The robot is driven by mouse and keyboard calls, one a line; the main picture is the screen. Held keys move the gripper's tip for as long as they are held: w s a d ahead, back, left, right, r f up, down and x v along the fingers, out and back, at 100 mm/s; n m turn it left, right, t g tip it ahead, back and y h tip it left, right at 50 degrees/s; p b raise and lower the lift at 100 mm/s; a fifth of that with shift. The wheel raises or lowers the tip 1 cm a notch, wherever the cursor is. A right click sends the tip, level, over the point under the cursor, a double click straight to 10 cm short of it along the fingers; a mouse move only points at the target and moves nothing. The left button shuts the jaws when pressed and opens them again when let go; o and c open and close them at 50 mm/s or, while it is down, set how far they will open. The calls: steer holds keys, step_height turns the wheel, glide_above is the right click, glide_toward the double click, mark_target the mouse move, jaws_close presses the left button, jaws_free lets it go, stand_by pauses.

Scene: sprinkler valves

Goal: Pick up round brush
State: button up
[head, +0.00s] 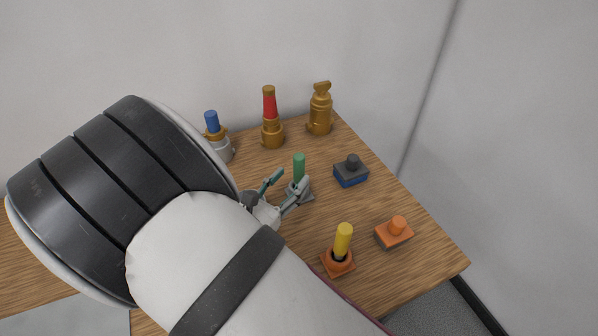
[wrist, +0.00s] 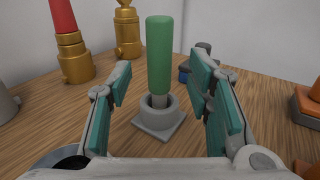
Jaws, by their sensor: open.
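No bristles show on any item, so I cannot tell for certain which is the round brush. A green round-handled item (head: 299,165) stands upright in a grey square-based holder (head: 306,193) on the table. In the wrist view the green handle (wrist: 159,50) rises from the round grey cup (wrist: 158,118). My gripper (head: 285,184) is open and empty. In the wrist view its teal-padded fingers (wrist: 164,82) stand left and right of the green handle, with a gap on each side. The item's lower end is hidden in the cup.
The wooden table (head: 390,270) also holds a yellow-handled item (head: 343,240) in an orange base, an orange block (head: 394,234), a blue block with dark knob (head: 351,171), a brass fitting (head: 320,110), a red-topped brass fitting (head: 270,115) and a blue-topped one (head: 213,124). Walls stand behind.

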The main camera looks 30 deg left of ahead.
mark_target(296, 160)
steer(key=w, duration=0.4)
steer(key=shift+w+d+r+p, duration=0.2)
steer(key=shift+w+d+p, duration=0.1)
steer(key=shift+w, duration=0.1)
jaws_close()
steer(key=shift+r, duration=0.15)
steer(key=shift+r, duration=0.35)
steer(key=r, duration=0.1)
steer(key=s+r+p, duration=0.1)
steer(key=r+p, duration=0.1)
steer(key=shift+s+a, duration=0.15)
steer(key=shift+s, duration=0.15)
steer(key=s+r+p, duration=0.1)
steer(key=s+p, duration=0.4)
steer(key=s, duration=0.9)
steer(key=shift+s+a, duration=0.2)
steer(key=shift+a, duration=0.2)
